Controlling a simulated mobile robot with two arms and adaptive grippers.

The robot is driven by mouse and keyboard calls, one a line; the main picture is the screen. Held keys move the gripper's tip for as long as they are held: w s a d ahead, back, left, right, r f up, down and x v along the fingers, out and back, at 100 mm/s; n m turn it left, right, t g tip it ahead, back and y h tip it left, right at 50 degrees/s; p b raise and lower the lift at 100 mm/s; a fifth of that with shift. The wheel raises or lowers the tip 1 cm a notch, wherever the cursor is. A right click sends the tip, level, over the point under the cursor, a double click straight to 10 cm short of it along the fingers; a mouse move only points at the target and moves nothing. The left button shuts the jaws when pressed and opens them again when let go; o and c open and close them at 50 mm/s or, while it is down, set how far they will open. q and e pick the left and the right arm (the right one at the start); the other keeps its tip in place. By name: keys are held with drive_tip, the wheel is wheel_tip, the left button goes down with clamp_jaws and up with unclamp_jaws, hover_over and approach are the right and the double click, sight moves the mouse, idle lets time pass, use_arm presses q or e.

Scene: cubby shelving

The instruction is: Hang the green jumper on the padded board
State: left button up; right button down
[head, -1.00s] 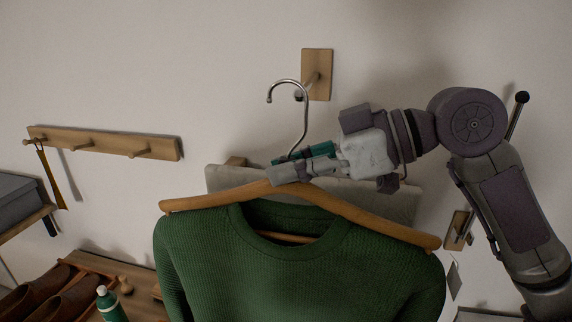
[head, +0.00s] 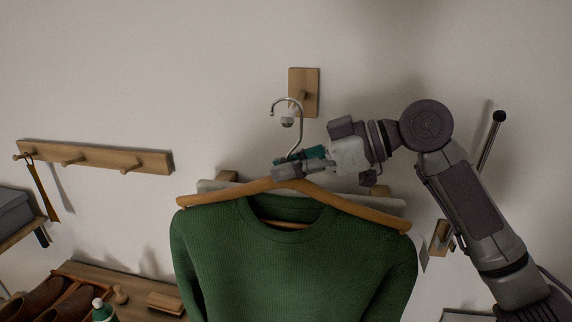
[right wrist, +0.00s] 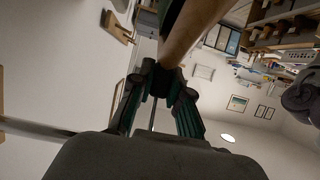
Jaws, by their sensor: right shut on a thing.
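The green jumper (head: 290,260) hangs on a wooden hanger (head: 235,190) with a metal hook (head: 298,125). My right gripper (head: 290,168) is shut on the hanger just below the hook. The right wrist view shows its fingers (right wrist: 160,85) closed by the wooden hanger (right wrist: 190,30). The hook's curve is in front of a wall peg on a wooden plate (head: 306,85); the peg's round end (head: 287,122) shows below the curve. I cannot tell whether they touch. A grey board that looks padded (head: 212,186) is behind the hanger, mostly hidden. My left gripper is out of view.
A wooden peg rail (head: 120,158) with a strap (head: 42,190) is on the wall at left. Below are a shelf with brown shoes (head: 40,298), a green bottle (head: 103,310) and a brush (head: 165,302). A small wooden wall mount (head: 440,238) is right of the jumper.

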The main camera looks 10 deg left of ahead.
drive_tip(key=shift+w+f+p, duration=0.25)
drive_tip(key=shift+w, duration=0.55)
drive_tip(key=shift+w+f+p, duration=0.2)
drive_tip(key=shift+w+p, duration=0.05)
drive_tip(key=shift+w, duration=0.5)
drive_tip(key=shift+w+f+p, duration=0.25)
drive_tip(key=shift+w, duration=0.55)
drive_tip(key=shift+f, duration=0.35)
drive_tip(key=c, duration=1)
unclamp_jaws()
drive_tip(key=shift+c, duration=0.2)
drive_tip(key=shift+f, duration=0.1)
drive_tip(key=d+f+v, duration=0.1)
drive_tip(key=f+v, duration=0.2)
drive_tip(key=v, duration=1.6)
drive_tip(key=shift+d, duration=0.4)
drive_tip(key=shift+a+r, duration=0.1)
drive_tip(key=shift+r, duration=0.05)
